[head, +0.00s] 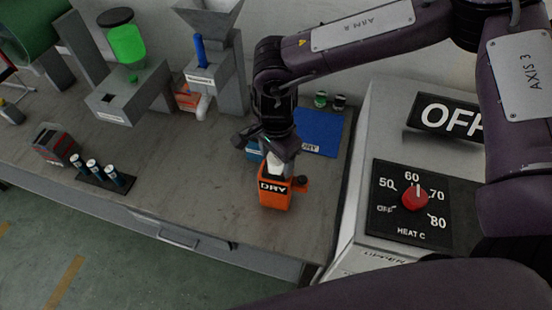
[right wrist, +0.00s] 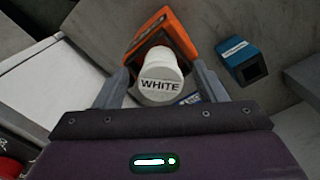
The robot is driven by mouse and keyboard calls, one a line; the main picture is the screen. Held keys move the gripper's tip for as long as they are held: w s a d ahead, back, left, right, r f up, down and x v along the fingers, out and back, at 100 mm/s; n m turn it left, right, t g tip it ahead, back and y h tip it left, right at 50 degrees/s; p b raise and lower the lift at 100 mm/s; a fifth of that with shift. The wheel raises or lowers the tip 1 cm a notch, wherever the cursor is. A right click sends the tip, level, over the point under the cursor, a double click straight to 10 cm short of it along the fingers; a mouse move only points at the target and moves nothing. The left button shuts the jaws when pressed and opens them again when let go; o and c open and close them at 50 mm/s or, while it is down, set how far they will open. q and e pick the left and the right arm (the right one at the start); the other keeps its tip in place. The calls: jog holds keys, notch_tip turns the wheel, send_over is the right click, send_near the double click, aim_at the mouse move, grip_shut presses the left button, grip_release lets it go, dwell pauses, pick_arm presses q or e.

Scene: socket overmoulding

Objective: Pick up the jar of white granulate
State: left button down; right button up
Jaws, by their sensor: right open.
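The jar of white granulate (right wrist: 160,75), with a lid marked WHITE, is in the middle of the right wrist view. It stands at an orange box marked DRY (head: 273,197); the box (right wrist: 172,28) also shows behind the jar in the right wrist view. In the head view only a small white part of the jar (head: 275,167) shows below the gripper. My right gripper (right wrist: 161,70) is open, with one finger on each side of the jar. I cannot tell whether the fingers touch it. My left gripper is not in view.
A blue box (right wrist: 242,60) stands close beside the orange one. A blue mat (head: 320,133) lies behind to the right, with small jars (head: 320,100) past it. The heater cabinet (head: 375,125) bounds the right. Left are a vial rack (head: 100,177) and bare bench (head: 190,160).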

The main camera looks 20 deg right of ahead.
jog(key=c, duration=1)
jog(key=shift+c, duration=0.2)
jog(key=shift+r, duration=0.1)
